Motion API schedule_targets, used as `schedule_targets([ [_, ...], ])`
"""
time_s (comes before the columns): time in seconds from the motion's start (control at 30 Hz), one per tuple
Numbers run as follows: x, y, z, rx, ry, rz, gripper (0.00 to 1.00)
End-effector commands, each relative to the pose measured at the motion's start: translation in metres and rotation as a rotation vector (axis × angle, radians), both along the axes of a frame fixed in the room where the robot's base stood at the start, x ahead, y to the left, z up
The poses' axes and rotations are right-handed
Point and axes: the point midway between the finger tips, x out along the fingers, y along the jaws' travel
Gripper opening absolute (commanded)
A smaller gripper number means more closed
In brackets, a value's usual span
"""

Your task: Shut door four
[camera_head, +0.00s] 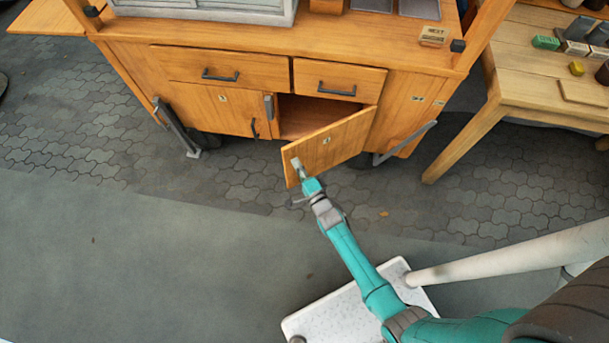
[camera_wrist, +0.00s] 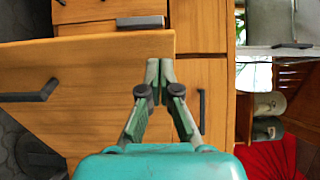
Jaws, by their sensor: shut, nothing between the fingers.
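In the wrist view my gripper (camera_wrist: 160,66) overlaps the edge of a wooden panel (camera_wrist: 95,75) with a dark handle (camera_wrist: 32,95). I cannot tell whether the fingers touch it.
The cabinet has a left door (camera_head: 215,103) and two drawers (camera_head: 220,68) above, all looking shut. A metal support leg (camera_head: 176,127) stands at the left. A wooden table (camera_head: 500,85) with small items stands at the right. The paved floor (camera_head: 235,185) in front is clear.

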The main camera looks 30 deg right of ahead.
Motion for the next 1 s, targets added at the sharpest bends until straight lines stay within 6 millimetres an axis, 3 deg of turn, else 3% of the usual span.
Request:
schedule_targets([
  [0.23, 0.029, 0.001, 0.0, 0.001, 0.0, 0.001, 0.0],
  [0.77, 0.035, 0.001, 0.0, 0.001, 0.001, 0.001, 0.0],
  [1.0, 0.055, 0.004, 0.001, -0.001, -0.001, 0.001, 0.0],
])
